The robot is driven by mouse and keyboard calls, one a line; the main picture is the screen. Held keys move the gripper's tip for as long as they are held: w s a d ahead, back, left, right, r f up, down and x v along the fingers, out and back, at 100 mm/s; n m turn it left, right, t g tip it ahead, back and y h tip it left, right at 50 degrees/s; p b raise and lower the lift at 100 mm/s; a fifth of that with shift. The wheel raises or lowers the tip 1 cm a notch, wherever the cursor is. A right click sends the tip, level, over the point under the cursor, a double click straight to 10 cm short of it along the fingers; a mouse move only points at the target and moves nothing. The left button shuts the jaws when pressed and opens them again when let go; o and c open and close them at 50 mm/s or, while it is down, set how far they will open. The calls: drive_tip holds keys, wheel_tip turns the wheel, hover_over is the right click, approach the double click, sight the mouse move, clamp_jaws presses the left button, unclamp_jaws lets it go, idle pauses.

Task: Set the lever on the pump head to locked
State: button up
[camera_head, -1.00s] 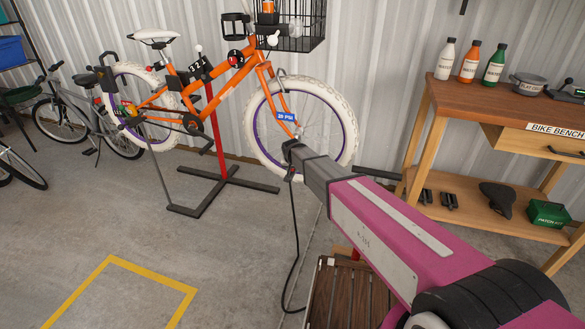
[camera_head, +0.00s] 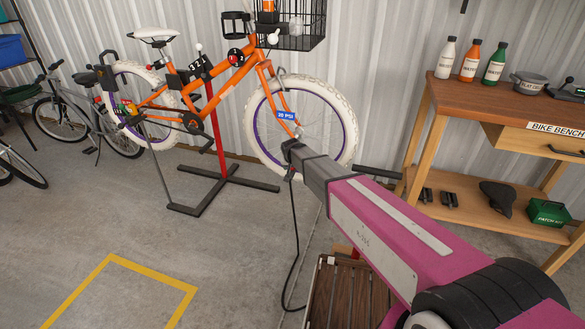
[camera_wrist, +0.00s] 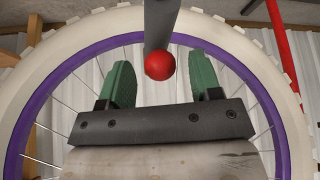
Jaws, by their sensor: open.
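In the wrist view my gripper (camera_wrist: 159,58) is open, with its two green fingers apart. A red ball knob (camera_wrist: 158,67) on the end of a dark grey bar (camera_wrist: 159,22) sits between the fingers, with space on both sides. This looks like the pump head's lever; its locked or unlocked position cannot be told. In the head view my gripper (camera_head: 289,148) is at the lower part of the orange bike's white front tyre (camera_head: 350,105). A black hose (camera_head: 294,235) hangs from there. The pump head itself is mostly hidden by my arm.
The orange bike (camera_head: 222,80) is held on a red stand (camera_head: 213,130) with dark feet. A wooden bench (camera_head: 470,105) with bottles stands at right. A slatted wooden surface (camera_head: 345,300) lies below my arm.

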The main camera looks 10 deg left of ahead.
drive_tip(key=v, duration=0.9)
drive_tip(key=shift+r, duration=0.35)
drive_tip(key=shift+s, duration=0.15)
